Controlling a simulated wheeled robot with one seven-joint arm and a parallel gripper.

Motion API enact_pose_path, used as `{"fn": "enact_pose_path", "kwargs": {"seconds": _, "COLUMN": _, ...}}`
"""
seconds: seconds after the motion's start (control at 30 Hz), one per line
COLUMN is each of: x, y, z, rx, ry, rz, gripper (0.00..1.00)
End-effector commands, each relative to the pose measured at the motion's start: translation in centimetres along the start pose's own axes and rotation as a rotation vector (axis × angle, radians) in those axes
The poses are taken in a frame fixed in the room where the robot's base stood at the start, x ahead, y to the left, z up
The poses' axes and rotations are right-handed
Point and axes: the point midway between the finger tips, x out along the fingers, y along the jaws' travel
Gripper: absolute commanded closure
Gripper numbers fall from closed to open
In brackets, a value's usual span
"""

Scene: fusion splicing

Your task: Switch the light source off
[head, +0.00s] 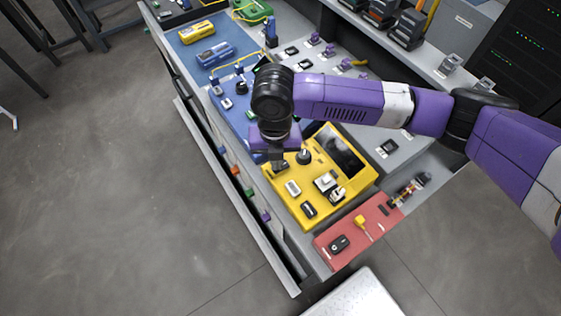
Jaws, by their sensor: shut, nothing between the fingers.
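A yellow panel (318,205) with a dark screen (341,151) lies on the bench. It carries a black round knob (303,156), a white switch block (292,188), a black switch (309,209) and a grey unit (325,182). My gripper (277,165) points down, shut and empty, at the panel's far left corner, close to a small dark part (284,166) that it partly hides. I cannot tell whether it touches that part. A blue panel (229,112) with black knobs lies behind it, partly hidden by my arm. No readable label shows which unit is the light source.
A red mat (358,230) with a small black device (339,244) lies at the near end of the bench. A long drawer (240,190) stands open along the left side. Black units (406,30) stand on the raised shelf. Open floor lies to the left.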

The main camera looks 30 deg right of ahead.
Motion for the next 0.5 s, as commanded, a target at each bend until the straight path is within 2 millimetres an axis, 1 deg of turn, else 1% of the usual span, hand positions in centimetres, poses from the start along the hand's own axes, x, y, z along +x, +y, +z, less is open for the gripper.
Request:
{"fn": "enact_pose_path", "kwargs": {"seconds": 0.03, "x": -0.8, "y": 0.0, "z": 0.0, "rx": 0.000, "ry": -0.001, "rz": 0.000, "gripper": 1.00}}
{"fn": "enact_pose_path", "kwargs": {"seconds": 0.5, "x": -4.2, "y": 0.0, "z": 0.0, "rx": 0.000, "ry": 0.000, "rz": 0.000, "gripper": 1.00}}
